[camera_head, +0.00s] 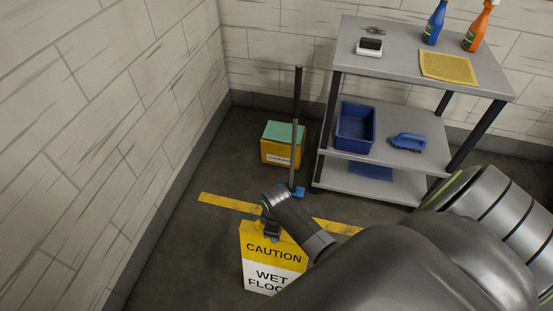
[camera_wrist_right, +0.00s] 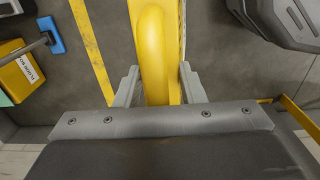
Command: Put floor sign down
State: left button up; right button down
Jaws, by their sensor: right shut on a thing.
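The floor sign (camera_head: 268,268) is yellow on top and white below, with "CAUTION" and "WET FLOOR" in black. It is upright in the lower middle of the head view, its lower right part hidden by my right arm. My right gripper (camera_head: 271,230) is shut on its top edge. In the right wrist view, the sign's yellow top (camera_wrist_right: 153,50) runs between the two grey fingers of my right gripper (camera_wrist_right: 158,88). Whether the sign's base touches the floor cannot be told. My left gripper is not in view.
A yellow floor stripe (camera_head: 228,203) runs behind the sign. A yellow box with green top (camera_head: 283,142) and a dark pole (camera_head: 297,125) with blue foot stand further back. A grey shelf cart (camera_head: 400,62) is at the right. Bare floor (camera_head: 180,250) lies left of the sign, up to the wall.

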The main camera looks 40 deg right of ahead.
jog(key=shift+f, duration=1.05)
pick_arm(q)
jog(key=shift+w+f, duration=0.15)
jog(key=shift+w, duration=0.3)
pick_arm(e)
jog(key=shift+f, duration=0.2)
jog(key=c, duration=0.9)
grip_release()
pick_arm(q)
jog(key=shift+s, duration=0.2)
